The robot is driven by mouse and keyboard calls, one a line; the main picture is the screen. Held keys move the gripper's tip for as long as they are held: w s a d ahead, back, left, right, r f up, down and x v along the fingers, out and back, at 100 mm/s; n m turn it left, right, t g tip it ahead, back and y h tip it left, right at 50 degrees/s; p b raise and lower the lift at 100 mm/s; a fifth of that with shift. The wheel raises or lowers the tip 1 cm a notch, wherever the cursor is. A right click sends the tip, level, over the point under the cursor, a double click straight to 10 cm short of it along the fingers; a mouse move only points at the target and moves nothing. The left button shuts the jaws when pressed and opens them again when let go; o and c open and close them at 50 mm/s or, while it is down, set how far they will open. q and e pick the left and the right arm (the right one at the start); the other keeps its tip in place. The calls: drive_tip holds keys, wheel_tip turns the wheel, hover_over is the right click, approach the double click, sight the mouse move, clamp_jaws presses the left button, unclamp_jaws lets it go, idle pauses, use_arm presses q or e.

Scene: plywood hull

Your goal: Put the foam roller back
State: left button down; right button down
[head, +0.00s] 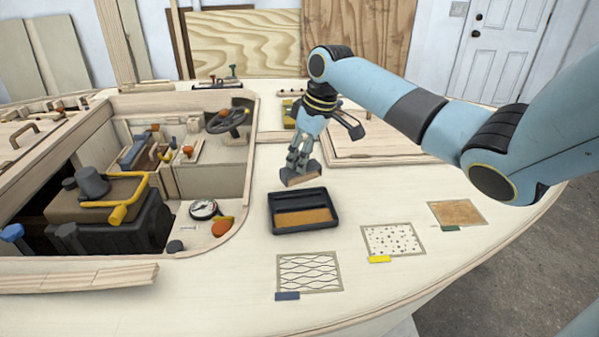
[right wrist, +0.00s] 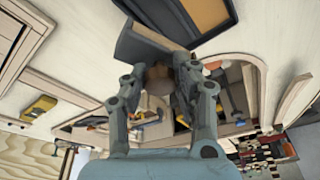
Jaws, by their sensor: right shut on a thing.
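My right gripper (head: 297,158) points down just behind the black tray (head: 271,222). It is shut on a grey and brown block-like tool (head: 303,177). In the right wrist view this tool (right wrist: 146,42) shows a flat grey piece and a brown part between the fingers. I cannot tell whether it is the foam roller; no other clear roller shows. The tool is close to the deck, and I cannot tell whether it touches. The tray has a dark compartment behind an orange-brown one. My left gripper is not in view.
Three patterned patches, wavy (head: 310,272), dotted (head: 392,240) and brown (head: 457,213), lie on the deck at the front right. An open cockpit (head: 255,130) with an engine (head: 108,225) is at the left. A round gauge (head: 203,209) sits near its rim. A raised hatch (head: 375,153) lies behind.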

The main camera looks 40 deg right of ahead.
sight(300, 176)
drive_tip(key=shift+s+a+f, duration=0.15)
drive_tip(key=shift+a+f, duration=0.35)
drive_tip(key=shift+a, duration=0.05)
wheel_tip(300, 176, down, 4)
drive_tip(key=shift+r, duration=0.1)
drive_tip(key=c, duration=1)
unclamp_jaws()
drive_tip(key=shift+c, duration=0.2)
drive_tip(key=v, duration=1.2)
